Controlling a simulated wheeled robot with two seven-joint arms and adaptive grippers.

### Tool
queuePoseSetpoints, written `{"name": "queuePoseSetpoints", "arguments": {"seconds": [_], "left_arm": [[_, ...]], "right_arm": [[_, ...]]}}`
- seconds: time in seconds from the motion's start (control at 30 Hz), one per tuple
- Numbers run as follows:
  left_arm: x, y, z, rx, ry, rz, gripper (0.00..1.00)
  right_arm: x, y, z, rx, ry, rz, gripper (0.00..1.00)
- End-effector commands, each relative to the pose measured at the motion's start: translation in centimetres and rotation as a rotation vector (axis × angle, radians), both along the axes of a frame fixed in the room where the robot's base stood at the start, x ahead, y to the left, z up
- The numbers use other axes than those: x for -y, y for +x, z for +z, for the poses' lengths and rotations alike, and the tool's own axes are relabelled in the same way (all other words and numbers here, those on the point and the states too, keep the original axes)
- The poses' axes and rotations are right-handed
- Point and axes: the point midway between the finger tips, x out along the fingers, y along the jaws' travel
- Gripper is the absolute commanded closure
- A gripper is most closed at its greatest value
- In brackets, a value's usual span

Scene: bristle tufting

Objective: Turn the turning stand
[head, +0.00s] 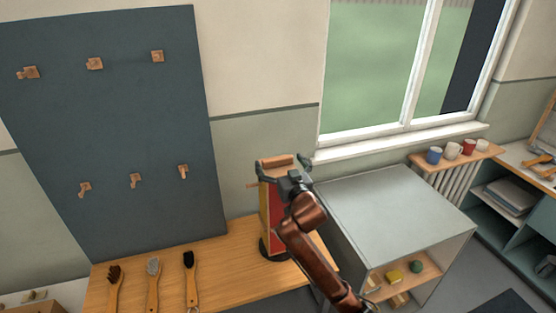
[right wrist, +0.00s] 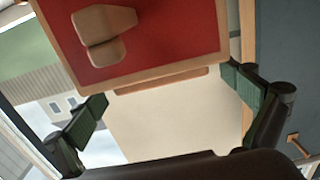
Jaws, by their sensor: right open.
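The turning stand (head: 275,208) is an upright block at the right part of the wooden bench, on a dark round base. It has a red face and a yellow side, with wooden edging. My right gripper (head: 284,167) is open at the top of the stand, and my arm hides part of it. In the right wrist view, the red panel (right wrist: 185,30) with a wooden block on it fills the upper middle. The open right gripper's green-padded fingers (right wrist: 168,98) are on either side of its lower edge, apparently not gripping it. My left gripper is out of view.
Three brushes (head: 152,284) lie on the left of the bench (head: 225,270). A dark board (head: 110,130) with several wooden pegs stands behind. A grey cabinet (head: 395,210) is close on the right, with small items inside. Mugs (head: 452,150) stand on a shelf below the window.

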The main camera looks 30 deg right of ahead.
Motion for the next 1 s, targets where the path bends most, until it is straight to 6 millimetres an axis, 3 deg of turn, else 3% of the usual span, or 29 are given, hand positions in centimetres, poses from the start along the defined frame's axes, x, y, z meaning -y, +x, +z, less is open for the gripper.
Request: {"name": "queuePoseSetpoints", "arguments": {"seconds": [0.13, 0.43, 1.0], "left_arm": [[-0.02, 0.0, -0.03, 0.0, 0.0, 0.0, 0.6], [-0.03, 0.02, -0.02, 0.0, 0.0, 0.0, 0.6], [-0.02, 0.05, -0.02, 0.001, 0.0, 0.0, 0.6]], "right_arm": [[0.22, 1.09, 0.03, 0.001, 0.0, 0.001, 0.01], [0.26, 1.3, -0.01, 0.0, -0.001, 0.001, 0.01], [0.29, 1.27, -0.02, 0.0, -0.001, 0.0, 0.41]]}}
